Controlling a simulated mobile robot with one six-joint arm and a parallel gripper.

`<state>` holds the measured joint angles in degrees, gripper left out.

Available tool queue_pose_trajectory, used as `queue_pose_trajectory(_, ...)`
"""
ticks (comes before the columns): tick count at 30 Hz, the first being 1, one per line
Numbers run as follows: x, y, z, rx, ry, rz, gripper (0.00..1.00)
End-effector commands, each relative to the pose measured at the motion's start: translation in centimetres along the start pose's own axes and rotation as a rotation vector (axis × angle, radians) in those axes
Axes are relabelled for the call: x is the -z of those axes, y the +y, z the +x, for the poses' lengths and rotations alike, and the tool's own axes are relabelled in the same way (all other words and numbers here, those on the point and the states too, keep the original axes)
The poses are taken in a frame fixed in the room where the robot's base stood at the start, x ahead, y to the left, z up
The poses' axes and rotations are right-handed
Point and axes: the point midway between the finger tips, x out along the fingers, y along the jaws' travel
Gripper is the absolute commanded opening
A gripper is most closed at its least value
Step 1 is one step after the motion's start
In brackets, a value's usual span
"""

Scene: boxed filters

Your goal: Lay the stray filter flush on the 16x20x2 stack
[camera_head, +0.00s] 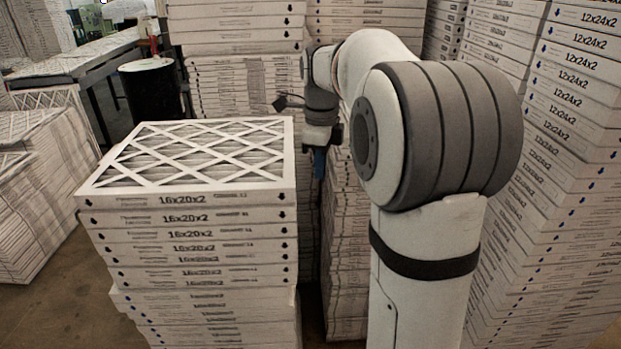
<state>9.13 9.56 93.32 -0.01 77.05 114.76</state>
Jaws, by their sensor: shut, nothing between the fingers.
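The 16x20x2 stack (190,247) stands left of centre, its labelled white edges facing me. A filter with a white lattice face (190,158) lies flat on top, its front edge marked 16x20x2. Its edges run close to those of the filter below, with a slight offset at the front left. No separate loose filter shows, and I cannot tell whether this top one is the stray. My gripper (318,166), with blue fingers, points down just right of the stack's right edge, apart from it. It is shut and empty. The fingertips are small and partly dark.
Tall filter stacks (246,75) stand close behind. A 12x24x2 stack (580,90) rises at the right. A black bin (150,92) and a table (75,62) are at the back left. Lower filter piles (35,190) stand at the left edge, with floor between.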

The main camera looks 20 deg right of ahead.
Motion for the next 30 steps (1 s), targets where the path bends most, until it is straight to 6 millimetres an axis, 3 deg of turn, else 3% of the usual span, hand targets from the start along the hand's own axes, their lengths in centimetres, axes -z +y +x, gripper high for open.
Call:
queue_pose_trajectory(6,-0.1,0.0,-4.3,0.001,0.0,-0.001,0.0)
queue_pose_trajectory(12,-0.1,0.0,-6.3,-0.001,0.001,-0.002,0.0)
queue_pose_trajectory(30,-0.2,0.2,-6.6,-0.001,0.0,-0.01,0.0)
